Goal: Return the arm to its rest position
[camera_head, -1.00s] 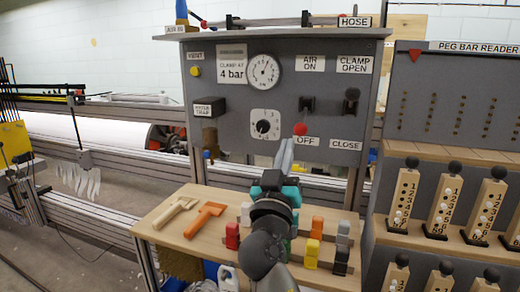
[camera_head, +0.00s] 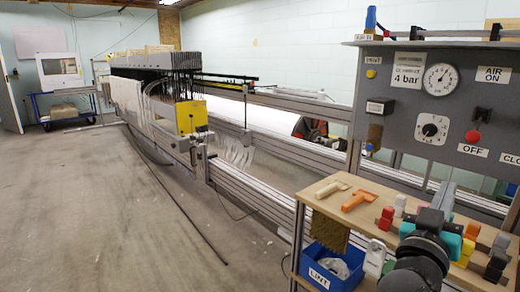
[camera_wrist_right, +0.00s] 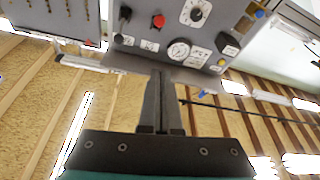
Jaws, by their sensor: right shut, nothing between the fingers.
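My right gripper (camera_head: 446,186) is at the lower right in the head view. It points up toward the grey control panel (camera_head: 403,80) and is in front of the panel, over the wooden bench. Its two fingers are together and hold nothing. In the right wrist view the shut fingers (camera_wrist_right: 159,80) stand side by side, with the panel (camera_wrist_right: 200,40) beyond them. My forearm hides part of the bench and some blocks. My left gripper is in neither view.
The wooden bench (camera_head: 318,201) carries an orange tool (camera_head: 358,200), a pale tool (camera_head: 331,189) and several coloured blocks. A blue lint bin (camera_head: 330,266) is below it. The loom frame (camera_head: 250,195) runs into the distance. The floor (camera_head: 95,215) at left is clear.

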